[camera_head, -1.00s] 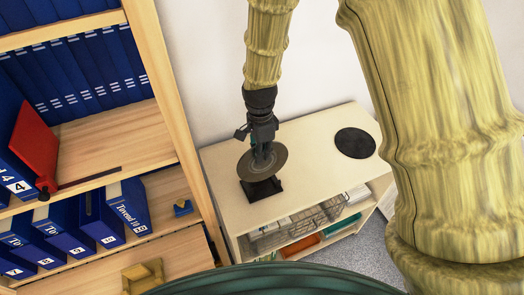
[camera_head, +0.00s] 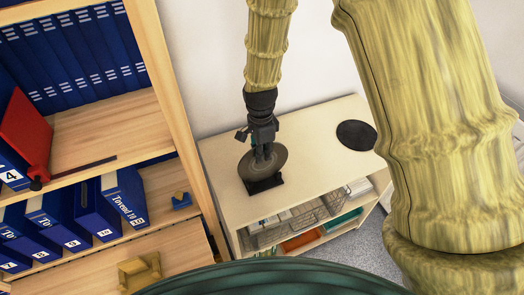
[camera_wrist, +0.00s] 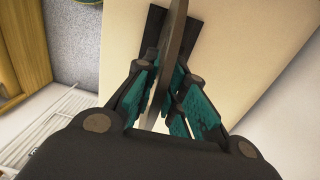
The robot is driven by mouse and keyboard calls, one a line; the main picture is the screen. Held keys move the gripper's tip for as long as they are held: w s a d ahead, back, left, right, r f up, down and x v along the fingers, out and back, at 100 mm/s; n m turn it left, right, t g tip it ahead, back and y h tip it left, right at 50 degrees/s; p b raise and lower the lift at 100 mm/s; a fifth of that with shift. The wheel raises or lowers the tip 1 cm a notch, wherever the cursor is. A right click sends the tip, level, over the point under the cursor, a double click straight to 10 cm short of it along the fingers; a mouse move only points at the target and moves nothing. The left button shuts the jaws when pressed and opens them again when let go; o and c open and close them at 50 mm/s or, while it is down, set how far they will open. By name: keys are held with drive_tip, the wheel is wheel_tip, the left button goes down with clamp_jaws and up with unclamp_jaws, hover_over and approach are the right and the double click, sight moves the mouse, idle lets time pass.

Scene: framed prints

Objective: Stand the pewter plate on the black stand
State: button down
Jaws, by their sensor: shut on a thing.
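The pewter plate (camera_head: 264,176) is a grey-brown disc, held upright on its edge above the low cabinet. My gripper (camera_head: 266,155) is shut on its upper part, with the fingers on either face. In the wrist view the plate (camera_wrist: 176,45) shows edge-on between the teal finger pads of my gripper (camera_wrist: 165,95). The black stand (camera_head: 265,186) is directly under the plate, and it also shows beside and behind the plate in the wrist view (camera_wrist: 152,32). The plate's lower edge is at the stand; I cannot tell whether it bears on it.
The cabinet top (camera_head: 315,140) is clear around the stand, apart from a black round mat (camera_head: 356,135) to the right. Wire baskets (camera_head: 300,217) sit on the shelf below. A tall bookcase (camera_head: 170,100) with blue binders stands at the left.

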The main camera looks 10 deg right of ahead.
drive_tip(key=c, duration=1.4)
unclamp_jaws()
drive_tip(key=shift+r+p, duration=2.35)
drive_tip(key=shift+r, duration=0.65)
drive_tip(key=shift+d, duration=0.1)
